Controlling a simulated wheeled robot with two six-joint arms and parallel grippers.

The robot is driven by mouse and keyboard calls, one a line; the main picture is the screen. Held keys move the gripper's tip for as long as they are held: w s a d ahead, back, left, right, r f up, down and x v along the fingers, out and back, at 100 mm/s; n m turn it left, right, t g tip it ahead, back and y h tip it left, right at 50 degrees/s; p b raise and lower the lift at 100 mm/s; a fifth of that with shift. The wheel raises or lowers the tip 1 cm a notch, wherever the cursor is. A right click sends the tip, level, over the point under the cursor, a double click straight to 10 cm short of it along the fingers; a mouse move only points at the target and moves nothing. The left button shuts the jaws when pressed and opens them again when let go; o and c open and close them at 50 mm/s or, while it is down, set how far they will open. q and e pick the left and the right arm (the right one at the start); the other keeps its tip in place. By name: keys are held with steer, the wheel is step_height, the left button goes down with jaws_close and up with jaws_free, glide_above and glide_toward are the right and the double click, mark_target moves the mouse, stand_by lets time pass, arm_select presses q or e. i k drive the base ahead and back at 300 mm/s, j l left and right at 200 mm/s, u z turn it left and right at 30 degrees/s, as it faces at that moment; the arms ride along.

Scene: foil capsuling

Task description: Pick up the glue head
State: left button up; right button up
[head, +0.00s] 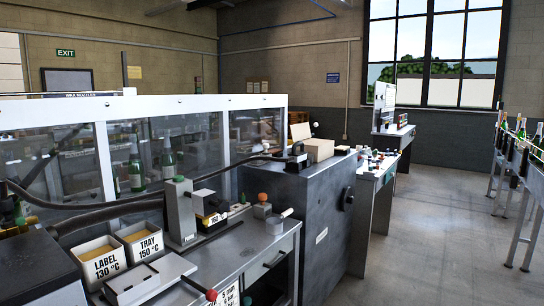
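A black hose (190,197) runs from the lower left, behind the bench items, up to the top of a dark grey cabinet (325,205). At its end on the cabinet top sits a small dark and grey piece with an upright black part (297,151). This looks like the glue head, but it is too small to be sure. Two open containers of pale pellets, marked LABEL 130 °C (103,264) and TRAY 150 °C (143,245), stand at the lower left. Neither of my grippers shows in the head view.
A grey bench (235,262) holds a grey upright device (181,212), a small box with an orange-red top (262,207) and a red knob (211,295). A glazed, white-framed enclosure is behind. Open floor (425,230) lies right.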

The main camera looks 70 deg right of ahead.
mark_target(300, 155)
steer(key=z, duration=2.55)
